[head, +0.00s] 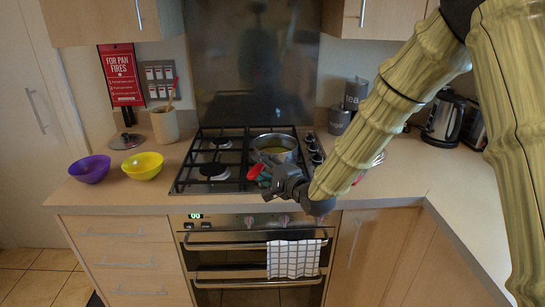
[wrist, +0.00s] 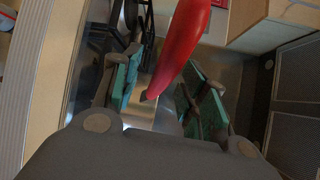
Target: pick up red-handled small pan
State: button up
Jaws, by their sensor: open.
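A small steel pan (head: 275,142) with yellowish contents sits on the right side of the hob. A red handle (head: 255,170) shows at its front, partly hidden by my gripper; where it joins the pan is hidden. My gripper (head: 264,179) is at the hob's front edge, just in front of the pan. In the wrist view, the red handle (wrist: 182,42) reaches down between the two green-padded fingers of my open gripper (wrist: 165,68). Gaps show on both sides of the handle, so it does not look clamped.
The black gas hob (head: 215,165) has empty burners at left. A purple bowl (head: 90,168) and a yellow bowl (head: 142,166) stand left of it. A kettle (head: 443,119) is at the back right. A checked towel (head: 294,258) hangs on the oven below my gripper.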

jog(key=shift+x, duration=1.05)
jog(key=c, duration=0.9)
grip_shut()
jog(key=shift+w+r, duration=0.1)
